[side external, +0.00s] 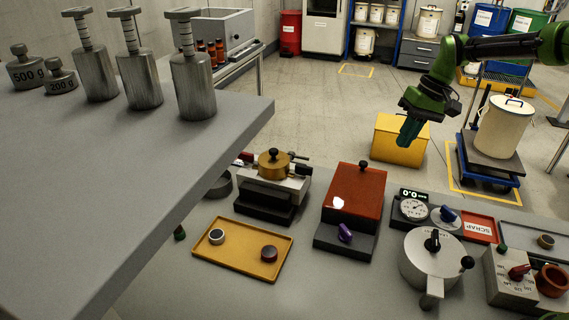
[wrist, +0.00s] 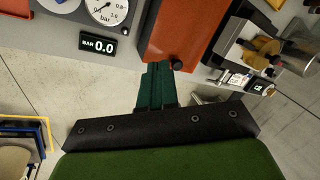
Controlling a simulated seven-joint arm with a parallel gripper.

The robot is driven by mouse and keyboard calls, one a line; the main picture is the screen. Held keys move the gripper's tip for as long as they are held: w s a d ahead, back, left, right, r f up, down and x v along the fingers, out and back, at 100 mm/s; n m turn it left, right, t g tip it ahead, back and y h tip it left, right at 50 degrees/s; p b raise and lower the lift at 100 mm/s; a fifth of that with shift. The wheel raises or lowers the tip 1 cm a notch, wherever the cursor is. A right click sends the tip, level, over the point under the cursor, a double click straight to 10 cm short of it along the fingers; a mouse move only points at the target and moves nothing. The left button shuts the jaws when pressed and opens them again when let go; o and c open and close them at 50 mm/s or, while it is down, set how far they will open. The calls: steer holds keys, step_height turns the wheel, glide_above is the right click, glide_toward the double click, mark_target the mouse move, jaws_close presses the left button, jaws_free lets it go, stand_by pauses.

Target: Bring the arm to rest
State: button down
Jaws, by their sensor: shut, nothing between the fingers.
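My gripper (side external: 408,131) hangs in the air beyond the far edge of the bench, at the right of the side external view. Its teal fingers are together with nothing between them. In the wrist view my gripper (wrist: 157,72) points toward the red-orange box (wrist: 185,25), whose black knob (wrist: 176,62) shows close to the fingertips in the picture. In the side external view the red-orange box (side external: 357,190) stands on the bench, in front of and below my gripper, clearly apart from it.
The bench holds a yellow tray (side external: 232,262) with two small round parts, a brass-topped device (side external: 274,165), a gauge (side external: 413,208) with a 0.0 display, a red SCRAP tray (side external: 480,229) and a round silver vessel (side external: 430,262). Metal weights (side external: 194,85) stand on the nearer table. Open floor lies behind.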

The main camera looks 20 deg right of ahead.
steer(key=s+a+r+t, duration=0.2)
steer(key=s+r+t, duration=0.1)
steer(key=s, duration=0.8)
steer(key=s+a+r+m+t+h, duration=0.1)
steer(key=s+a+r+t, duration=0.2)
steer(key=s, duration=0.9)
steer(key=shift+m, duration=0.3)
steer(key=shift+a, duration=0.1)
